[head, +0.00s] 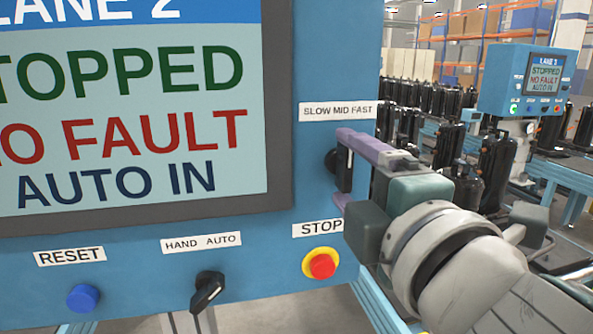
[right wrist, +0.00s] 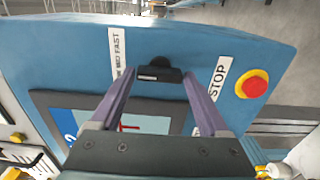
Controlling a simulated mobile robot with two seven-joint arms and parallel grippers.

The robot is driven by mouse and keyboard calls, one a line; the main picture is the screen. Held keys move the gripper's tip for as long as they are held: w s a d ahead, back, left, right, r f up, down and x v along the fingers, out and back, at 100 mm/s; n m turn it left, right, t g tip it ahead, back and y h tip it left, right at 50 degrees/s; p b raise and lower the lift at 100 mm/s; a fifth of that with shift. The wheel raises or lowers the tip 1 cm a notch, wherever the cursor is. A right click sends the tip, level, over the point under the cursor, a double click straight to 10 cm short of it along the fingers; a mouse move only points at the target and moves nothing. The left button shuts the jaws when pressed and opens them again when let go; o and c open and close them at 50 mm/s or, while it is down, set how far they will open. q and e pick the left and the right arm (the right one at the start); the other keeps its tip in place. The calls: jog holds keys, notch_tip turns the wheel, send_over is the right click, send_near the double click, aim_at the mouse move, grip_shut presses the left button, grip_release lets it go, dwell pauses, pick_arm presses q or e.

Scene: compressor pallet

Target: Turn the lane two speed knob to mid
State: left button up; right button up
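The lane two speed knob (head: 339,168) is a black knob on the blue panel, under the label SLOW MID FAST (head: 337,111). My right gripper (head: 346,170) reaches it from the right, one purple finger above and one below. In the right wrist view the knob (right wrist: 160,71) sits between the two fingertips (right wrist: 159,75), which are spread wide. I cannot tell whether they touch it. The fingers partly hide the knob, and its pointer setting cannot be read. My left gripper is not in view.
The red stop button (head: 322,266) is close below the gripper. The hand/auto switch (head: 208,289) and blue reset button (head: 82,298) are further left. The lane two screen (head: 130,110) reads stopped, no fault, auto in. Black compressors (head: 497,160) stand behind at right.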

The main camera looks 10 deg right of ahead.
jog(key=shift+o, duration=1.4)
jog(key=s+b, duration=0.4)
jog(key=s, duration=0.6)
jog(key=shift+d, duration=0.2)
